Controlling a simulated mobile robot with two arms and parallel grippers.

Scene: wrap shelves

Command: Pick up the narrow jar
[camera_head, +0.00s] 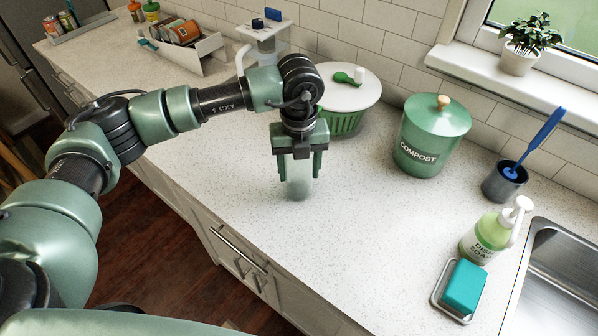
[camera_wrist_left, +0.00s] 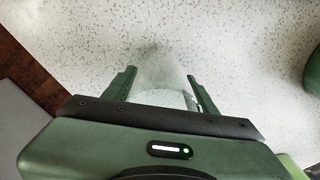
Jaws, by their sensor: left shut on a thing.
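The narrow jar (camera_head: 299,186) is a clear, see-through cylinder near the front edge of the counter, in the middle of the head view. It looks upright, with its base at or just above the counter; I cannot tell whether it touches. My left gripper (camera_head: 299,167) points down over it and is shut on it, one finger on each side. The jar's upper part is hidden by the gripper. In the left wrist view the jar (camera_wrist_left: 165,80) shows faintly between the two fingers (camera_wrist_left: 163,88). My right gripper is in neither view.
A green salad spinner (camera_head: 343,122) stands just behind the gripper. A green compost bin (camera_head: 425,140) is to the right. A soap bottle (camera_head: 483,238), a teal sponge (camera_head: 464,287) and the sink (camera_head: 560,275) are at right. The counter's front edge (camera_head: 222,220) is close by.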

